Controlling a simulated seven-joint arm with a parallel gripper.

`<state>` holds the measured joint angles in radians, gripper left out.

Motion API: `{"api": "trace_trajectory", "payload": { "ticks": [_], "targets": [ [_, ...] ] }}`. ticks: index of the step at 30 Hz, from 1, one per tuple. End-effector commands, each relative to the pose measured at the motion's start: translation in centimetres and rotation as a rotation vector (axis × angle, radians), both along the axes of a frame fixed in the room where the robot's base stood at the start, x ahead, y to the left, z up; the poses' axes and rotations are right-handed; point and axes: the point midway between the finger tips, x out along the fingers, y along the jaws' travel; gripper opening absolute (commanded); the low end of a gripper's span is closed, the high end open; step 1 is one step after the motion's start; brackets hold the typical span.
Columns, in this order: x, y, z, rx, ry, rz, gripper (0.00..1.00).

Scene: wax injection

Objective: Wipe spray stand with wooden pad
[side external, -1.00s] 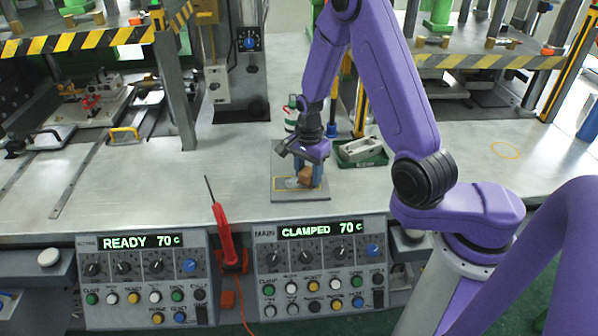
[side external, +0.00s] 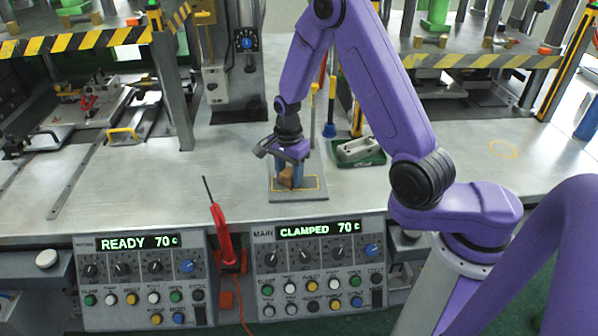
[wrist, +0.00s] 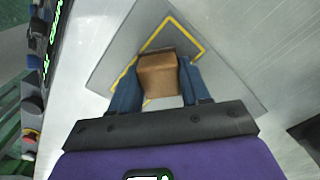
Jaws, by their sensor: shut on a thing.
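The spray stand (side external: 312,195) is a flat grey plate with a yellow outline, lying on the metal bench; it also shows in the wrist view (wrist: 112,58). The wooden pad (side external: 286,179) is a small brown block inside the left part of the outline, seemingly against the plate; exact contact is hard to see. In the wrist view the pad (wrist: 158,77) sits between the two blue fingers. My gripper (side external: 289,172) points down, shut on the pad. The pad and fingers hide part of the outline.
A green tray with a grey part (side external: 360,151) stands right behind the plate. Upright tools (side external: 330,105) stand behind it. Control panels (side external: 318,270) and a red-handled tool (side external: 221,235) are at the front edge.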

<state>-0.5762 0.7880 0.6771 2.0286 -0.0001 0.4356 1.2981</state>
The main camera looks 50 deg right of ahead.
Motion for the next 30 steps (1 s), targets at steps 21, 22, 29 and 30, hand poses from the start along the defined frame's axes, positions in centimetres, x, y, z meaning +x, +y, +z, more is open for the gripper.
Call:
{"api": "trace_trajectory", "payload": {
  "ticks": [21,22,29,30],
  "targets": [
    [2.3,2.1,4.2,0.000,-0.003,0.000,0.00],
    [2.3,2.1,4.5,0.000,-0.002,0.000,0.00],
    [2.3,2.1,6.6,-0.001,-0.003,0.001,0.00],
    [2.3,2.1,6.9,0.000,-0.002,0.000,0.00]
  ]
}}
